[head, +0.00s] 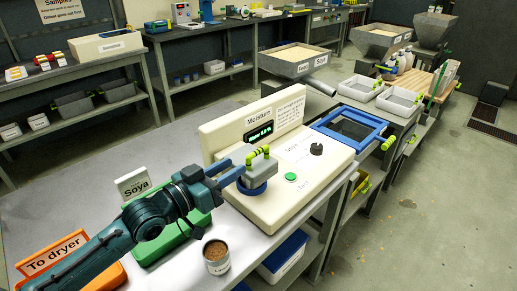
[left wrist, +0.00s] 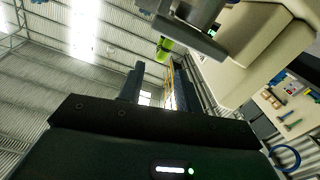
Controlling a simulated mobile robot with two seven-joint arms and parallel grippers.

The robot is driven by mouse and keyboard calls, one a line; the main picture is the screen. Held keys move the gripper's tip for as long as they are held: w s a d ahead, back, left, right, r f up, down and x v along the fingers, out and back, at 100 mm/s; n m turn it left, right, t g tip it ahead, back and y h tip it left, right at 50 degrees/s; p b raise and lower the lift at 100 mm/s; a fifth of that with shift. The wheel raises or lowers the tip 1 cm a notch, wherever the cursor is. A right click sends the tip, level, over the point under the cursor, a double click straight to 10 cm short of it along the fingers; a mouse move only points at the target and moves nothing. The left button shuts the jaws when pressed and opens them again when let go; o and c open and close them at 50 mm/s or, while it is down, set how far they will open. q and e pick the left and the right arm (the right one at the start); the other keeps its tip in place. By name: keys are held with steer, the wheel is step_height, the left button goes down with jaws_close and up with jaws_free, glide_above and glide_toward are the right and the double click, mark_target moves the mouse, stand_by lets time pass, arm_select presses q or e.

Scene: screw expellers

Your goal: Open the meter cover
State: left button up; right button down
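The cream moisture meter (head: 290,195) stands on the grey bench. Its grey cover (head: 259,177) with a yellow-green handle (head: 259,152) sits over a round blue base at the meter's left part. My left gripper (head: 231,172) reaches in from the left, its two fingers apart, just left of the cover. No object shows between the fingers. In the left wrist view the fingers (left wrist: 158,85) are spread, with the green handle (left wrist: 164,47) and grey cover (left wrist: 190,35) beyond their tips. My right gripper is not in view.
A small can of brown grain (head: 216,257) stands in front of my left arm. A green tray (head: 180,238) and the Soya sign (head: 133,184) are near it. The orange "To dryer" tray (head: 62,262) is at lower left. A blue-framed sieve (head: 349,127) lies right of the meter.

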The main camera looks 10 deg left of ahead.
mark_target(259, 149)
arm_select(q)
steer(key=x, duration=0.9)
steer(key=shift+w+d, duration=0.15)
steer(key=shift+w, duration=0.15)
steer(key=shift+c, duration=0.2)
jaws_close()
